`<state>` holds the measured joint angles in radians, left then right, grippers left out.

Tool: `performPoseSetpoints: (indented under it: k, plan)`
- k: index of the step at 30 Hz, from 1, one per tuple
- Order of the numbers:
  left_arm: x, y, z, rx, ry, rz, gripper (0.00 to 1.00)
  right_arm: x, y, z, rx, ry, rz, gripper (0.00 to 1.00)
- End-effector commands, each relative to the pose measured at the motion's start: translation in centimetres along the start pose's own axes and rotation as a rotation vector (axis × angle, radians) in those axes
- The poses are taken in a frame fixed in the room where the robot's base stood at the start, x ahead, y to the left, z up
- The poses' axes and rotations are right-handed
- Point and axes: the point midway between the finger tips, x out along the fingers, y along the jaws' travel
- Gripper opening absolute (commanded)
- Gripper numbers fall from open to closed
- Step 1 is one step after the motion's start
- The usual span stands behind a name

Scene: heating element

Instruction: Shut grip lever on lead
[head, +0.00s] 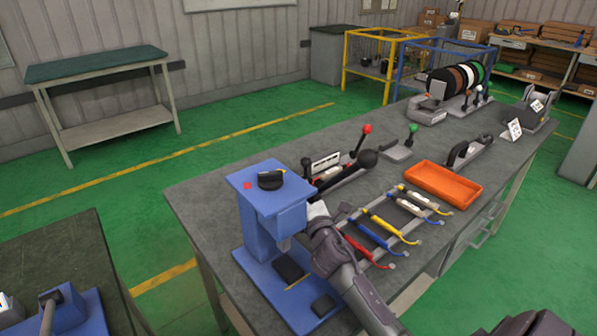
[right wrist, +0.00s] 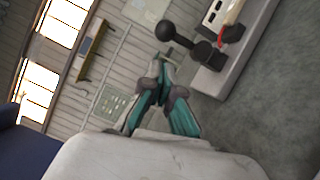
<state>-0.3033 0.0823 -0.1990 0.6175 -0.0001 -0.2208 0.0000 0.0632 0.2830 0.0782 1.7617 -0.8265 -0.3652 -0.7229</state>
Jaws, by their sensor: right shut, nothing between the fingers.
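A dark bench fixture (head: 340,182) stands behind the blue press. I cannot tell which is the grip lever. In the right wrist view a black ball knob (right wrist: 165,31) sits on a short arm beyond my fingertips, by a grey base with a white panel and a red piece, possibly the lead (right wrist: 232,34). My right gripper (right wrist: 167,66) is shut and empty; contact with the knob cannot be told. My left gripper is out of view.
The blue press (head: 265,205) stands close left of my right arm. Pliers-like tools with coloured handles (head: 380,235) lie on a rack to the right. An orange tray (head: 442,186), a green-knobbed lever (head: 412,129) and wire spools (head: 455,80) are farther back.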

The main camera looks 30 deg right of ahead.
Motion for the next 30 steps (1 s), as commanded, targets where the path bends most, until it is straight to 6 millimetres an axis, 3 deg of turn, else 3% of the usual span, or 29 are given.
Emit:
performPoseSetpoints:
  k: [6, 12, 30]
  plan:
    - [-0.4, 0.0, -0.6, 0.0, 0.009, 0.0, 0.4, 4.3, 0.1, 0.0, 0.001, -0.002, 0.0, 0.0]
    - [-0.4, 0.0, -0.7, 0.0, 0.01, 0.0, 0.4, 6.7, 0.1, 0.0, 0.0, -0.002, 0.0, 0.0]
    - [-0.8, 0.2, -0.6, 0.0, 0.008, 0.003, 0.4, 7.4, 0.2, 0.1, 0.01, -0.001, -0.006, 0.0]
